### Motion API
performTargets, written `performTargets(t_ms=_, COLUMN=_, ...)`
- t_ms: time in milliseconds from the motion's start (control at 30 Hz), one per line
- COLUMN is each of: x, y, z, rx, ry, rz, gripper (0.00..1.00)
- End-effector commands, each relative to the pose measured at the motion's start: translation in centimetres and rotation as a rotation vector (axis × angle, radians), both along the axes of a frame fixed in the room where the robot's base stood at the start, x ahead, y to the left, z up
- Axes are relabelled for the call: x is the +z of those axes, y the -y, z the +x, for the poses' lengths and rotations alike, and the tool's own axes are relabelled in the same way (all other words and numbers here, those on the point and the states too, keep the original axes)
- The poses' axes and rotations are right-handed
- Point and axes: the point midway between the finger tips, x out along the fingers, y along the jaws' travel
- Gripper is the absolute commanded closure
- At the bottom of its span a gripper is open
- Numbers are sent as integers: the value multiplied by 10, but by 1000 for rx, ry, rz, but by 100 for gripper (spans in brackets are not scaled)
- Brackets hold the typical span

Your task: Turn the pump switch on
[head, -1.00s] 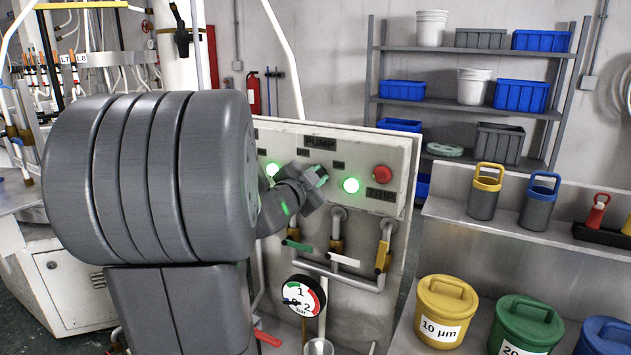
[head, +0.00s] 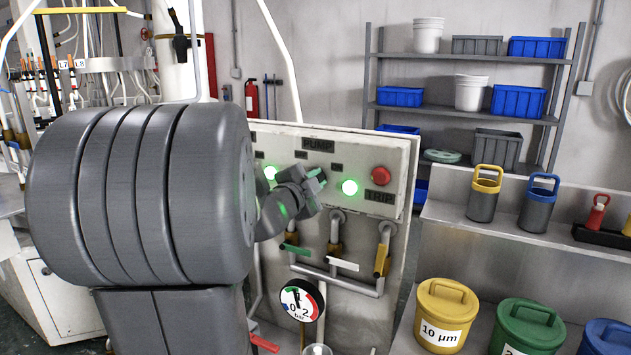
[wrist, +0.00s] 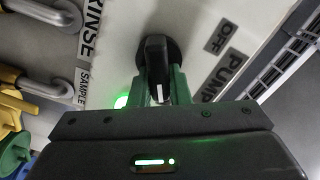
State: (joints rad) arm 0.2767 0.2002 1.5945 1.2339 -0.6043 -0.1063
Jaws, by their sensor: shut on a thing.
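The pump switch (wrist: 156,58) is a black rotary knob on a round black base, below the PUMP label (head: 318,144) on the pale panel (head: 385,155). In the wrist view, my gripper (wrist: 159,88) has its two green fingers closed on both sides of the knob. A white mark shows on the knob between the fingers. An OFF label (wrist: 223,38) lies to the right of it, and the panel lettering is slanted in this view. In the head view, my gripper (head: 316,180) is at the switch and hides most of it.
Green lamps (head: 349,187) glow either side of the switch. A red TRIP button (head: 381,175) is at right. Valves with coloured handles (head: 341,263) and a pressure gauge (head: 302,300) are below. A bench with lidded buckets (head: 440,312) stands right.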

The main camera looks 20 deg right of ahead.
Motion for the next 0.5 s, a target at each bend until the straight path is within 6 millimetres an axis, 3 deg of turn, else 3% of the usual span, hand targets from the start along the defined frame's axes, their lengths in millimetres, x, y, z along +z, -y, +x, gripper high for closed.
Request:
performTargets(t_ms=67, x=-1, y=0, z=0, rx=0, ry=0, rz=3, gripper=100)
performTargets(t_ms=100, x=-1, y=0, z=0, rx=0, ry=0, rz=3, gripper=76)
performTargets(t_ms=167, x=-1, y=0, z=0, rx=-1, ry=0, rz=2, gripper=64)
performTargets(t_ms=500, x=0, y=-2, z=-1, rx=1, ry=0, rz=0, gripper=62)
